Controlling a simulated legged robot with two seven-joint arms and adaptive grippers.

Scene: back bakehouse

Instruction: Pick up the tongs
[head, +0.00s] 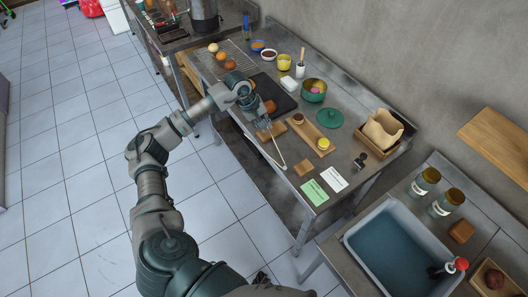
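My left arm reaches over the front of the steel worktable (345,185), and its gripper (262,124) points down near the front edge. A thin, pale V-shaped pair of tongs (275,151) shows just below the fingertips, with its joined end toward the lower right. The fingers are small and dark here, and I cannot tell whether they touch the tongs or how far apart they are. I also cannot tell whether the tongs rest on the table. My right gripper is not in view.
A wooden board (312,136) with small jars, a brown block (271,131) and a dark tray (275,92) are close to the gripper. A green lid (330,119), a bowl (313,91) and two cards (334,180) lie farther right. A water-filled sink (395,250) is at lower right.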

